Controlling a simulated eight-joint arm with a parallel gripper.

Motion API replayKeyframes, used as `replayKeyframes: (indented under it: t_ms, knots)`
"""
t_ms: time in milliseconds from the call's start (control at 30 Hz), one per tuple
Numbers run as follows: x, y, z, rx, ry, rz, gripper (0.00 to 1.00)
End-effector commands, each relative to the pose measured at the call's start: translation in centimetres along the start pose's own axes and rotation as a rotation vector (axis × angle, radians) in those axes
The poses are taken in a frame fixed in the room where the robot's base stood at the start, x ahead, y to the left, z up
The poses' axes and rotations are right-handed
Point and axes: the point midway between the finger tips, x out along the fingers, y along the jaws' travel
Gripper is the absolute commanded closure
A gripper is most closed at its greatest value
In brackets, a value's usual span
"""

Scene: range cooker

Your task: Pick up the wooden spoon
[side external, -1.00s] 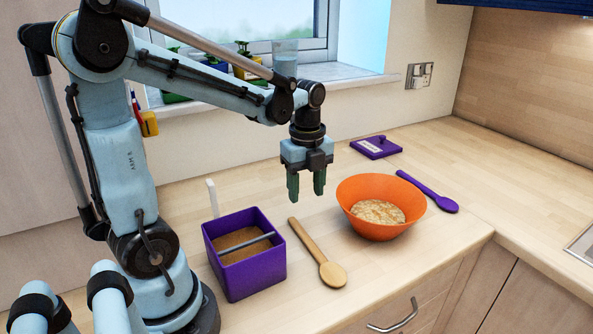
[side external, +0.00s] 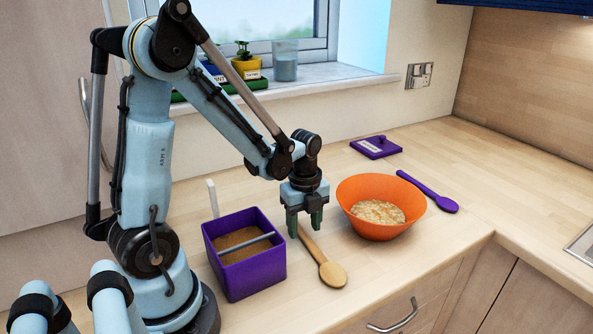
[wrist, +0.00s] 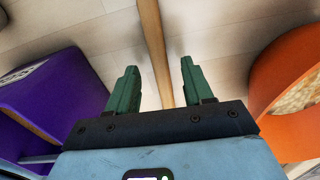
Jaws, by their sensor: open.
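The wooden spoon (side external: 323,263) lies on the worktop between the purple box and the orange bowl, with its bowl end towards the front edge. My gripper (side external: 304,228) is open and empty, pointing down over the handle end of the spoon. In the wrist view, the spoon's handle (wrist: 155,50) runs between the two green fingers of my gripper (wrist: 157,82). The fingers stand on either side of it, apart from it. The upper end of the handle is partly hidden by the fingers in the side view. I cannot tell the exact height of the fingertips above the worktop.
The purple box (side external: 256,273) with brown contents and a rod across it stands left of the spoon. The orange bowl (side external: 370,228) of oats stands to the right. A purple spoon (side external: 428,192) and purple lid (side external: 375,147) lie farther back. The worktop in front of the bowl is clear.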

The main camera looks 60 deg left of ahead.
Motion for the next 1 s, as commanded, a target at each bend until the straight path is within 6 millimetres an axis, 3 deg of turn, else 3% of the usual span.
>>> replayKeyframes:
  t_ms: [200,467,800,1000]
  knots:
    - [1.5,0.0,0.0,0.000,0.001,-0.002,0.49]
    - [1.6,0.0,0.0,0.000,0.001,-0.002,0.49]
    - [1.6,0.0,0.0,0.000,0.001,-0.001,1.00]
    - [1.6,0.0,0.0,0.000,0.001,-0.002,1.00]
